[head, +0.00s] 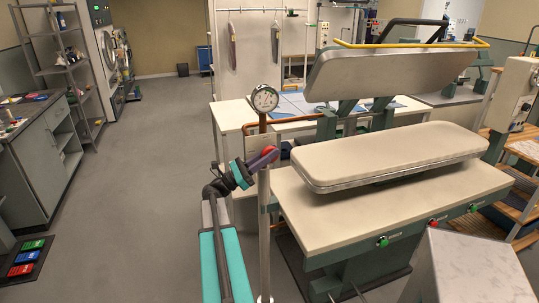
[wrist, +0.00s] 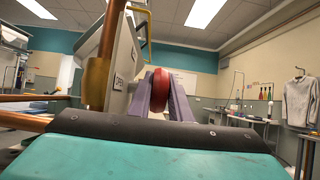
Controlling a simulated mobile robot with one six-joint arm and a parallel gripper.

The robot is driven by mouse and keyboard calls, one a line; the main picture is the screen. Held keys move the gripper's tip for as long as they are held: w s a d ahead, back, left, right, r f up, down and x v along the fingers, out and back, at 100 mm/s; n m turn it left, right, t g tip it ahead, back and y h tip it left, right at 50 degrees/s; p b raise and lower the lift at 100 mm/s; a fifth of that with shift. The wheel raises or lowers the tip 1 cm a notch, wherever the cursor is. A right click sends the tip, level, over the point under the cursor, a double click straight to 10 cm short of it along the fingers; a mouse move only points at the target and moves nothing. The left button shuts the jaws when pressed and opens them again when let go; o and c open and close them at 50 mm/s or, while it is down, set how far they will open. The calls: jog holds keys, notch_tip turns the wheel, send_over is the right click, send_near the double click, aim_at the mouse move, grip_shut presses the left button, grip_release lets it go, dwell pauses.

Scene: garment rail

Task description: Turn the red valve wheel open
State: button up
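The red valve wheel (head: 269,151) is at the top of a thin upright pipe, just below a round dial gauge (head: 265,98) in the head view. My gripper (head: 264,159), with purple fingers, is at the wheel and partly covers it. In the wrist view the red wheel (wrist: 161,84) shows between and behind the two finger tips (wrist: 163,92). The fingers stand on either side of it. I cannot tell whether they press on its rim or stand slightly apart. The wheel's hub and lower part are hidden.
A copper pipe (wrist: 112,45) rises close to the left of my fingers in the wrist view. A pressing machine with a padded board (head: 390,155) stands just right of the pipe post (head: 264,235). A grey cabinet (head: 45,150) is at the left. The floor between is clear.

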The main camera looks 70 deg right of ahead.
jog(key=o, duration=0.4)
jog(key=shift+w+f, duration=0.1)
jog(key=b+v, duration=0.3)
jog(key=v, duration=1)
jog(key=shift+w+a+f, duration=0.2)
jog(key=shift+a, duration=0.05)
